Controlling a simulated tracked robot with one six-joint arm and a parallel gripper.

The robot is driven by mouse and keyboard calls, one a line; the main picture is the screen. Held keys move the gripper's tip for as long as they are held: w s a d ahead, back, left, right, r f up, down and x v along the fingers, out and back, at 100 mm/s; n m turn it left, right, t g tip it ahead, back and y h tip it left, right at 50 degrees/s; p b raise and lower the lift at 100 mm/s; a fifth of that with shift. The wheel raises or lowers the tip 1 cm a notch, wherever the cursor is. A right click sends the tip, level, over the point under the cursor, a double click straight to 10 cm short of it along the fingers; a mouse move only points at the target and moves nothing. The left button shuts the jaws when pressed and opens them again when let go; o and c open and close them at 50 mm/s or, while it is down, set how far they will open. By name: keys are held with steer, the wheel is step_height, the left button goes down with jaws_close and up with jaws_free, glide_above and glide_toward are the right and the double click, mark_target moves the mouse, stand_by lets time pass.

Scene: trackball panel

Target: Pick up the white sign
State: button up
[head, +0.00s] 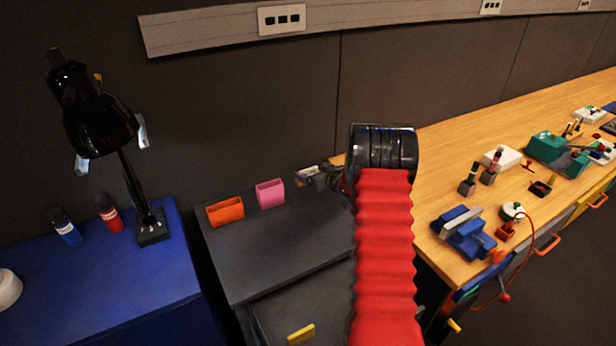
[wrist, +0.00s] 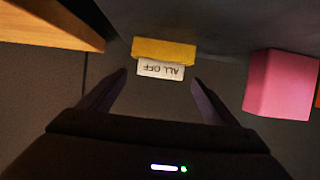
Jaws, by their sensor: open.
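The white sign (wrist: 160,69) shows in the wrist view with the words "ALL OFF" upside down. It sits against a yellow block (wrist: 163,50). My gripper (wrist: 160,78) is open, with one dark finger on each side just below the sign in the picture. The fingers look apart from the sign, and nothing is held. In the head view my gripper (head: 322,178) reaches over the right part of the dark cabinet top, largely hidden behind my red arm. A small pale patch beside it is too small to identify surely.
A pink holder (wrist: 280,84) stands right of the sign in the wrist view. In the head view the pink holder (head: 270,193) and an orange holder (head: 225,211) stand on the dark cabinet (head: 290,248). A wooden bench (head: 440,150) with several devices lies right.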

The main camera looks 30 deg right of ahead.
mark_target(309, 170)
steer(key=shift+x, duration=2)
steer(key=shift+f, duration=0.1)
steer(key=shift+c, duration=0.6)
steer(key=c, duration=1)
step_height(309, 170, up, 10)
